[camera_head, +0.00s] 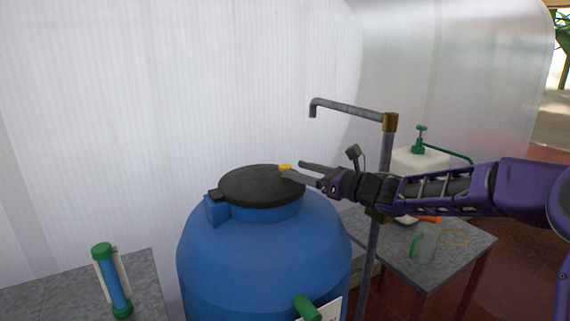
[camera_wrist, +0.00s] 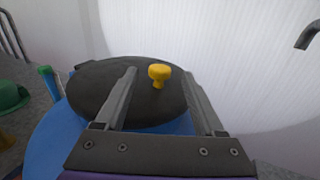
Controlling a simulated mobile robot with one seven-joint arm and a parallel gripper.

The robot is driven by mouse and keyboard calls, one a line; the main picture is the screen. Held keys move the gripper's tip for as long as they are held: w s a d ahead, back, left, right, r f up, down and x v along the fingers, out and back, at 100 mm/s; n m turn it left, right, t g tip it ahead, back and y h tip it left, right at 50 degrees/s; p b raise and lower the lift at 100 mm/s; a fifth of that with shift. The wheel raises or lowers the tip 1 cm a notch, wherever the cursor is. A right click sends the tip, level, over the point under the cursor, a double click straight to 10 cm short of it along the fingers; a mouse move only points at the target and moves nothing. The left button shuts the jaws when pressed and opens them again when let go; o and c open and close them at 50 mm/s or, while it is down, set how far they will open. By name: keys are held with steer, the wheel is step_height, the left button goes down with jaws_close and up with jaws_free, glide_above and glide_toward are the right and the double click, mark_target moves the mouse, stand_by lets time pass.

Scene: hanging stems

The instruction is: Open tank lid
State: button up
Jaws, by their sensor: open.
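The blue tank (camera_head: 262,250) stands in the middle of the head view. Its round black lid (camera_head: 258,187) lies flat and closed on top, with a hinge block at the left edge. A yellow knob (camera_head: 285,168) stands up near the lid's right edge. In the wrist view the knob (camera_wrist: 159,75) shows between the two fingers, beyond the palm, on the black lid (camera_wrist: 95,88). My gripper (camera_head: 302,172) reaches in from the right above the lid's edge. Its fingers are wide apart and hold nothing; I cannot tell whether either touches the knob.
A metal standpipe (camera_head: 375,180) with a bent spout rises just right of the tank, close to my arm. A grey table (camera_head: 460,243) at right holds a white sprayer (camera_head: 421,160) and a mug (camera_head: 423,245).

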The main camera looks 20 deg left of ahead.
mark_target(290, 167)
steer(key=x, duration=0.5)
steer(key=shift+p, duration=0.3)
steer(key=shift+d, duration=0.1)
jaws_close()
stand_by(1.0)
